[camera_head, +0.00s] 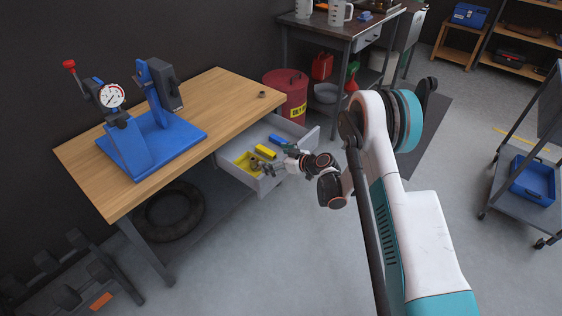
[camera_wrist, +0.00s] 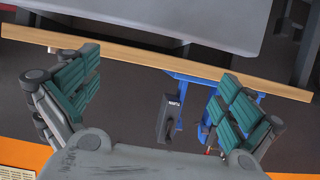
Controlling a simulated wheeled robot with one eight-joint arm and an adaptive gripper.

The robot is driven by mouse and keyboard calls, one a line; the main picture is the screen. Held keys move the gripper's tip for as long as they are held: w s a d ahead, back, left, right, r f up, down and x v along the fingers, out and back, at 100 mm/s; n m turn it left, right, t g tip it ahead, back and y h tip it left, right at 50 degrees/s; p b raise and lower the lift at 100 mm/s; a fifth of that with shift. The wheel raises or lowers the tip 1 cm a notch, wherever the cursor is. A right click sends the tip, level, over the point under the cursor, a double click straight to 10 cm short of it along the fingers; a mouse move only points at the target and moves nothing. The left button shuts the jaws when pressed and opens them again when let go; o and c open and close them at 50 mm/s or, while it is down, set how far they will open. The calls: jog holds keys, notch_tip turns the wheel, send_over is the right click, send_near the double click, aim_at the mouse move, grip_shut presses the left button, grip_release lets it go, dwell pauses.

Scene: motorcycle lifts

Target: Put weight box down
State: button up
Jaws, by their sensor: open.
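The grey drawer (camera_head: 236,181) under the wooden bench is pulled open. In it are a yellow tray (camera_head: 241,161) with small dark items at its right, a small yellow box (camera_head: 266,152) and a small blue box (camera_head: 279,141). I cannot tell which of these is the weight box. My gripper (camera_head: 266,168) is over the drawer, close to the yellow tray's right side. In the wrist view my gripper (camera_wrist: 155,98) has its two green-padded fingers wide apart, with nothing held between them. The boxes cannot be made out in the wrist view.
The wooden bench (camera_head: 225,96) carries a blue stand (camera_head: 185,136) with a dial gauge and a small ring. A red bin (camera_head: 286,92) stands behind the drawer. A tyre (camera_head: 174,212) lies below the bench. A cart (camera_head: 513,190) stands at right. The floor in front is clear.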

jog(key=shift+s, duration=0.1)
jog(key=s+d+r+m+h, duration=0.1)
jog(key=d+r, duration=0.1)
jog(key=r, duration=0.6)
jog(key=s+d+r+m+h, duration=0.1)
jog(key=s+d+r, duration=0.1)
jog(key=r, duration=0.6)
jog(key=s+d+r+m+h, duration=0.1)
jog(key=s+d+r+h, duration=0.15)
jog(key=s+r, duration=0.3)
jog(key=s+d+r+m+h, duration=0.1)
jog(key=s+d+r+m, duration=0.1)
jog(key=s+d+r, duration=0.4)
jog(key=s+d+r+m+h, duration=0.1)
jog(key=s+d, duration=0.2)
jog(key=s, duration=0.6)
jog(key=s+d+r+m+h, duration=0.2)
jog(key=s+d, duration=0.2)
jog(key=s, duration=0.6)
jog(key=s+d+r+m+g+h, duration=0.1)
jog(key=s+d+m+h, duration=0.1)
jog(key=s, duration=0.7)
jog(key=shift+s+d+r, duration=0.15)
jog(key=shift+s+d, duration=0.2)
jog(key=shift+d, duration=0.55)
